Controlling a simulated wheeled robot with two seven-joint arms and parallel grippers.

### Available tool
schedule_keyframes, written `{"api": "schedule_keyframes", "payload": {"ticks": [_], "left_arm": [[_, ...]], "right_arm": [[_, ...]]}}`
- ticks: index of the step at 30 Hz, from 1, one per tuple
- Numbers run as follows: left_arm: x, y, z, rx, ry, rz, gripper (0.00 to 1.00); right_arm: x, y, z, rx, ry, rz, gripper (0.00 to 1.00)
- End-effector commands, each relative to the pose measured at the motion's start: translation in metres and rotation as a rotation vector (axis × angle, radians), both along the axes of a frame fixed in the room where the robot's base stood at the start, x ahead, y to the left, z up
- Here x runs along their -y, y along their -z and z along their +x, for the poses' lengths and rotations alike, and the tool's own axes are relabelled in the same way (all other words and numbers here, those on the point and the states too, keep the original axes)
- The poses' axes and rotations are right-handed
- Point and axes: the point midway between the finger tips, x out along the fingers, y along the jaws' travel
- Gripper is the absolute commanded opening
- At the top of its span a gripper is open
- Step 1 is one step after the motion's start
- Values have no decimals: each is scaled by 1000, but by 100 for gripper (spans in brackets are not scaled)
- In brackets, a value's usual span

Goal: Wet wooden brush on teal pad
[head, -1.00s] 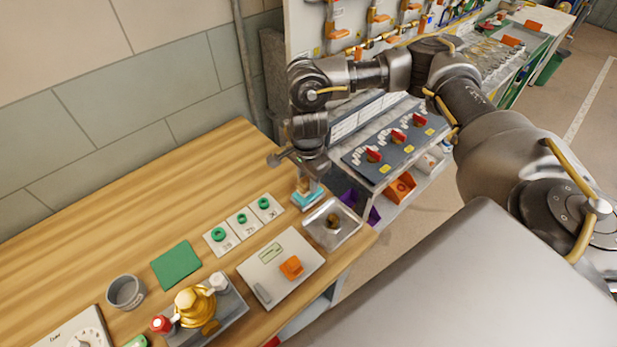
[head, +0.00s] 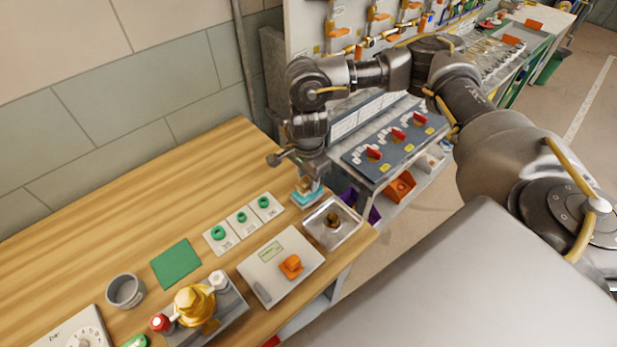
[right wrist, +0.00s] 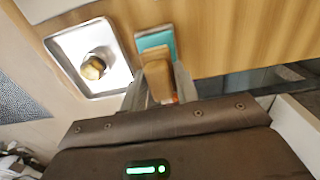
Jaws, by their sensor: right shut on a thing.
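My right gripper (head: 305,178) is shut on the wooden brush (right wrist: 158,80). It holds the brush at the teal pad (head: 309,199), near the right end of the wooden bench. The brush (head: 304,186) looks upright in the head view, its lower end at the pad. In the right wrist view the teal pad (right wrist: 155,40) shows just beyond the brush. I cannot tell whether the bristles touch the pad, as their lower end is hidden. My left gripper is not in view.
A metal tray (head: 344,236) with a small brass-coloured piece (head: 333,219) stands close beside the pad. Cards with green rings (head: 241,217), a box with an orange knob (head: 291,266) and a green mat (head: 177,264) lie leftward. The bench's back left is clear.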

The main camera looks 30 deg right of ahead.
Motion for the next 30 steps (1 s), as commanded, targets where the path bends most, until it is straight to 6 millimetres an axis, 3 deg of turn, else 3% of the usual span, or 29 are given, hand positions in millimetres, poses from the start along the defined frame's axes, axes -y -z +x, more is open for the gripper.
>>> {"api": "schedule_keyframes", "payload": {"ticks": [30], "left_arm": [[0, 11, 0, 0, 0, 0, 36]], "right_arm": [[0, 13, 0, 0, 0, 0, 12]]}}
